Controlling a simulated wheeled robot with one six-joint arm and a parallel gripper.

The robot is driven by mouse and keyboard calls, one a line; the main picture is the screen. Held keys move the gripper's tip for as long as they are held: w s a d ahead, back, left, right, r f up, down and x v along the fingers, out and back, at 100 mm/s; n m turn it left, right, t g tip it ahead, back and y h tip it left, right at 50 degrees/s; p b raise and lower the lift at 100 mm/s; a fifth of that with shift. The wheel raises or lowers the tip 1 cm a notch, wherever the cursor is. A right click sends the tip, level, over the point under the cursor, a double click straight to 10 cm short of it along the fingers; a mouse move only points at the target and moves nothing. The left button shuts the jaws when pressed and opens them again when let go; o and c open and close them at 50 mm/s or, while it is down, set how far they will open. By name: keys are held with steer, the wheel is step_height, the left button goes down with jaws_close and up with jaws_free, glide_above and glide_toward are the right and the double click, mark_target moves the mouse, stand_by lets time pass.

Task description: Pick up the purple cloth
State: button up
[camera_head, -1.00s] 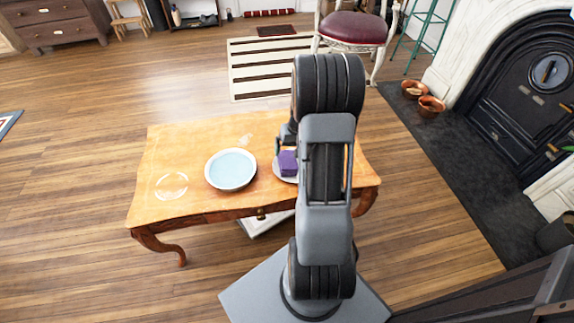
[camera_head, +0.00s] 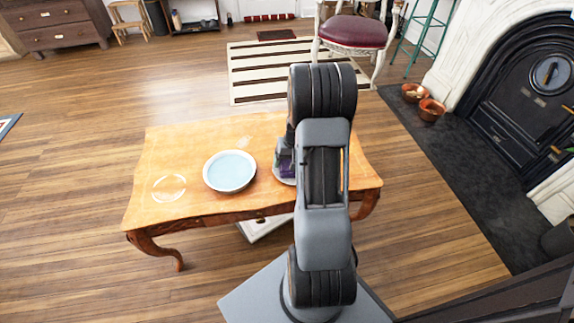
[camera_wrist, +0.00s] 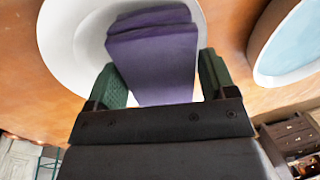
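The purple cloth (camera_wrist: 155,50) is a folded stack on a white plate (camera_wrist: 62,50) in the wrist view. In the head view only a small purple part of the cloth (camera_head: 286,169) shows, mostly hidden by my arm and gripper. My gripper (camera_wrist: 160,74) is open, with one green finger on each side of the cloth's near end. A small gap shows at the left finger; the right finger is close to the cloth's edge, and I cannot tell if it touches.
The plate stands on a wooden table (camera_head: 165,150). A bowl with a pale blue inside (camera_head: 230,171) stands left of the plate, and a clear glass-like round dish (camera_head: 169,187) is farther left. A red-seated chair (camera_head: 353,31) is beyond the table.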

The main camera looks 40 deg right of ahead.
mark_target(287, 161)
steer(key=c, duration=0.7)
steer(key=shift+r+p, duration=0.3)
steer(key=shift+r, duration=0.25)
step_height(287, 161, up, 2)
steer(key=shift+r+p, duration=0.1)
steer(key=shift+p, duration=0.55)
steer(key=s+d+r+p, duration=0.1)
steer(key=s+r+p, duration=0.3)
steer(key=s+r, duration=0.5)
steer(key=s, duration=0.5)
steer(key=shift+r, duration=0.35)
steer(key=shift+d, duration=0.1)
